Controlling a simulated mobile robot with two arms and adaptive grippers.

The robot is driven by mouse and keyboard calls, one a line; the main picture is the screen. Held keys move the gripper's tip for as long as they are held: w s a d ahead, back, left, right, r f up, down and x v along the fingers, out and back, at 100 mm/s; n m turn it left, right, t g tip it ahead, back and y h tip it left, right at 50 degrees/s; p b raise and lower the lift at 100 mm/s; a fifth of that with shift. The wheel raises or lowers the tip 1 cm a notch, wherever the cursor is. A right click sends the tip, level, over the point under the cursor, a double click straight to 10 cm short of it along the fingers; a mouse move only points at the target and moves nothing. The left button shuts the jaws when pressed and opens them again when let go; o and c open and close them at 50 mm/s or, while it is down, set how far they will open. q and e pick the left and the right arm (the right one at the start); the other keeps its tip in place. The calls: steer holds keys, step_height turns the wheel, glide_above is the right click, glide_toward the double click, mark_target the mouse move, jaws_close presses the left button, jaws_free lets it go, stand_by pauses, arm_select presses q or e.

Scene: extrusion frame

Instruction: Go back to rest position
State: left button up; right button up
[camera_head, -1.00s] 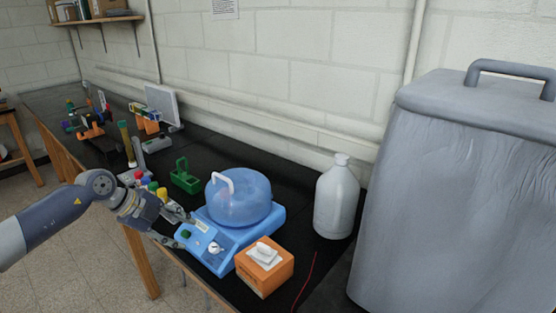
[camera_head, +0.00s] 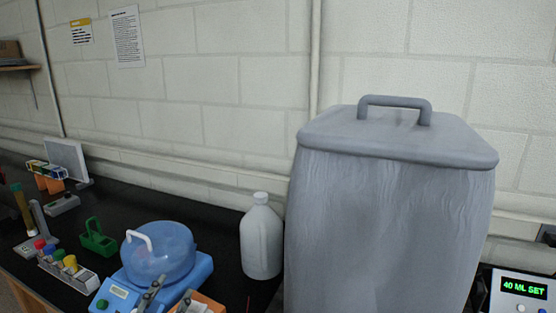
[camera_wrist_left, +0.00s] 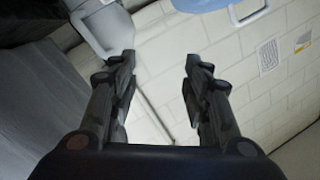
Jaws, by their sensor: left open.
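My left gripper (camera_head: 168,292) shows at the bottom edge of the head view, only its dark finger ends visible in front of the blue centrifuge (camera_head: 205,268). Its two fingers are spread with nothing between them in the left wrist view (camera_wrist_left: 160,62). The centrifuge's round blue lid (camera_head: 170,255) with a white handle is down on its base. I cannot tell if the fingers touch the centrifuge. My right gripper is in no view.
A large grey bin (camera_head: 390,220) stands right of a white jug (camera_head: 262,240). An orange tissue box (camera_head: 208,300) is partly cut off. Left are a tube rack (camera_head: 75,275) and a green carrier (camera_head: 98,240). A display unit (camera_head: 520,290) is far right.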

arm_select(q)
steer(key=s+a+f+n+g+y, duration=0.2)
steer(key=s+f+n+g+y, duration=0.35)
steer(key=s+f, duration=0.8)
steer(key=s+d+f+g+h, duration=0.2)
steer(key=s+d+f+g, duration=0.15)
steer(key=s, duration=0.45)
steer(key=s+d+f+g+h, duration=0.25)
steer(key=s+g, duration=0.25)
steer(key=s, duration=0.3)
step_height(320, 180, down, 31)
steer(key=s+g+y+b, duration=0.1)
steer(key=s+g+b, duration=0.1)
steer(key=b, duration=0.1)
steer(key=s+a+f+g+b, duration=0.1)
steer(key=s+a+f+b, duration=0.2)
steer(key=s+f, duration=1.3)
step_height(320, 180, down, 2)
steer(key=shift+s+a, duration=0.25)
steer(key=shift+a, duration=0.15)
steer(key=shift+m, duration=0.25)
